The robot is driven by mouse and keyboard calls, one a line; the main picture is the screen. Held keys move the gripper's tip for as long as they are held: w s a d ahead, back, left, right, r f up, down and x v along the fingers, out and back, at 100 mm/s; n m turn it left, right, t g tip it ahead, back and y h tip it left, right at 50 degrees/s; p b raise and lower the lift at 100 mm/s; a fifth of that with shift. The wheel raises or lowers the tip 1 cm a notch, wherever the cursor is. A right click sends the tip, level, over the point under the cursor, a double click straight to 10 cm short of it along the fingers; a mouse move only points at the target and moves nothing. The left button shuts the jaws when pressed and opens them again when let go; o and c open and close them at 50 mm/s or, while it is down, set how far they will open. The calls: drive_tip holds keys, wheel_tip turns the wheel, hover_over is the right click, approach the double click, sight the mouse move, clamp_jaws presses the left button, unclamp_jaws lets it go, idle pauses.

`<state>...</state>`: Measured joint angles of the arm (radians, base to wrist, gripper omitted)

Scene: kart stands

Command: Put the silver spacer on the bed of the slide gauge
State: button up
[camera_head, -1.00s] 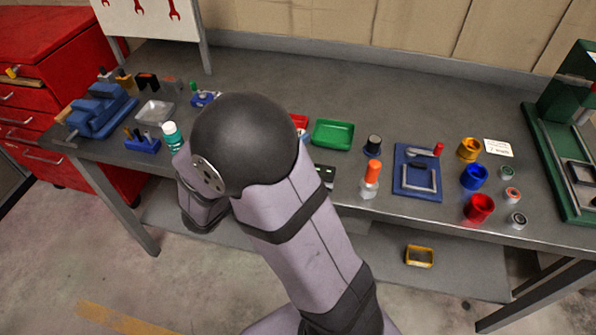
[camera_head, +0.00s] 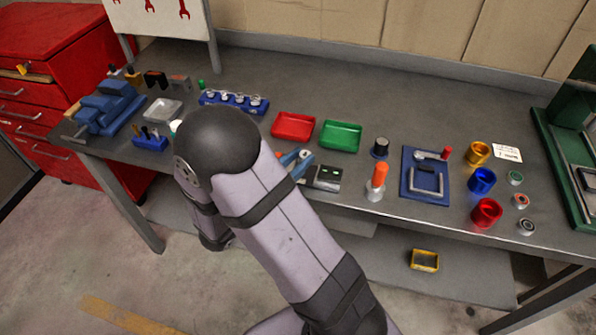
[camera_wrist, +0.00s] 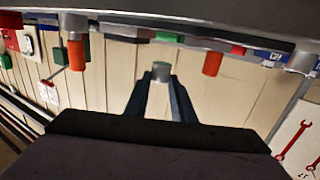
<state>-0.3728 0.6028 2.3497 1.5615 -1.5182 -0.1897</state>
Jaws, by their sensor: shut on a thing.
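My gripper (camera_wrist: 160,92) shows in the wrist view, its two dark fingers shut on a small silver cylinder (camera_wrist: 160,73) with a slightly greenish end, which looks like the silver spacer. It is held at the fingertips, with the bench edge and wall beyond. I cannot identify the slide gauge with certainty. A small dark and silver device (camera_head: 323,178) lies near the bench's front edge, right of my arm, and may be it; its bed is not clear.
A blue rack (camera_head: 212,100) with silver pieces, a red tray (camera_head: 293,126) and a green tray (camera_head: 340,136) stand behind. An orange-topped bottle (camera_head: 376,182), a blue fixture (camera_head: 408,185) and coloured cups (camera_head: 482,180) are to the right.

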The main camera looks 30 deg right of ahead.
drive_tip(key=shift+f, duration=2.05)
drive_tip(key=shift+f, duration=0.2)
drive_tip(key=o, duration=0.7)
drive_tip(key=shift+o, duration=0.2)
drive_tip(key=shift+r, duration=0.1)
drive_tip(key=shift+r, duration=0.2)
drive_tip(key=shift+s+a+f, duration=0.1)
drive_tip(key=shift+a, duration=0.3)
drive_tip(key=b+v, duration=0.2)
drive_tip(key=v, duration=0.9)
drive_tip(key=shift+s, duration=0.2)
